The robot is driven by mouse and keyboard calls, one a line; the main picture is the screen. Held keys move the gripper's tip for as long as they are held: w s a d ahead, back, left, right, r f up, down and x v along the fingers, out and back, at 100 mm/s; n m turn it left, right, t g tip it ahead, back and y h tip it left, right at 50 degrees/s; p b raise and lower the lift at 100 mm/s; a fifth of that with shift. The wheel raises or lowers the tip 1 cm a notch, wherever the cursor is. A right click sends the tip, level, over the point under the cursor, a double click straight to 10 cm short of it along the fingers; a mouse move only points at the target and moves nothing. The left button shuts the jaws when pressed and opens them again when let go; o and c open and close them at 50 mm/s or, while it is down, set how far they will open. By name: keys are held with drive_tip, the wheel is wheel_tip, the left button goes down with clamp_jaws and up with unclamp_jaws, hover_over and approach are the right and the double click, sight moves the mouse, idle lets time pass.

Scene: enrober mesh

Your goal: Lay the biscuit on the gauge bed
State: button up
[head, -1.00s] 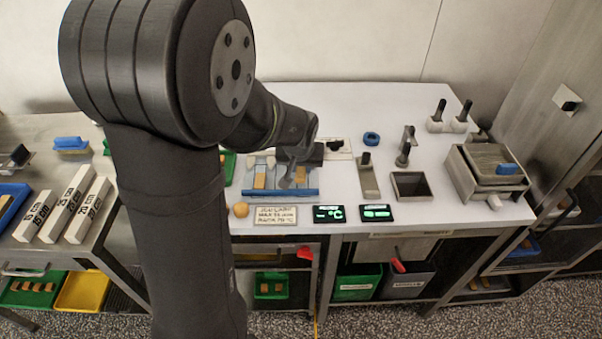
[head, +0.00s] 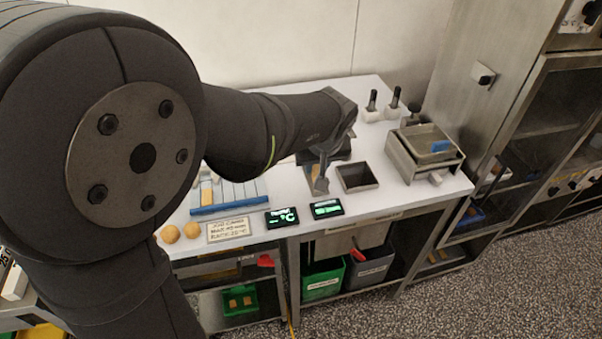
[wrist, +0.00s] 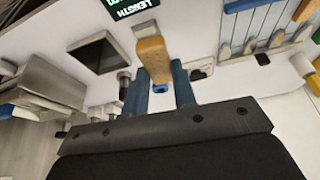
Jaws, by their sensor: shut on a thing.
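The biscuit (wrist: 152,54) is golden brown and oblong. In the wrist view my gripper (wrist: 157,72) has its two blue fingers on either side of it and is shut on it, with its far end sticking out past the fingertips. The gauge bed (wrist: 145,27), a pale narrow plate, shows just beyond the biscuit, close to the LENGTH display. In the head view my gripper (head: 322,182) is over the gauge bed (head: 312,190) and hides part of it. Whether the biscuit touches the bed cannot be told.
A blue-fronted slotted rack (head: 230,207) with a biscuit stands to the left. An open square dark bin (head: 357,177) is close on the right of the bed. Two lit displays (head: 282,217) line the front edge. A steel box (head: 425,153) stands farther right.

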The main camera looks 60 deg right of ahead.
drive_tip(key=s+d, duration=0.4)
drive_tip(key=s, duration=0.2)
drive_tip(key=shift+n, duration=0.3)
drive_tip(key=w+d+f, duration=0.1)
drive_tip(key=w+f, duration=0.1)
drive_tip(key=w, duration=0.1)
drive_tip(key=w+d+f, duration=0.1)
drive_tip(key=w+f, duration=0.1)
drive_tip(key=w, duration=0.1)
drive_tip(key=w+d+f, duration=0.2)
drive_tip(key=w+f, duration=0.1)
drive_tip(key=w, duration=0.1)
drive_tip(key=shift+w+f, duration=0.15)
drive_tip(key=shift+f, duration=1.85)
drive_tip(key=shift+f, duration=0.2)
drive_tip(key=o, duration=0.8)
drive_tip(key=shift+c, duration=0.2)
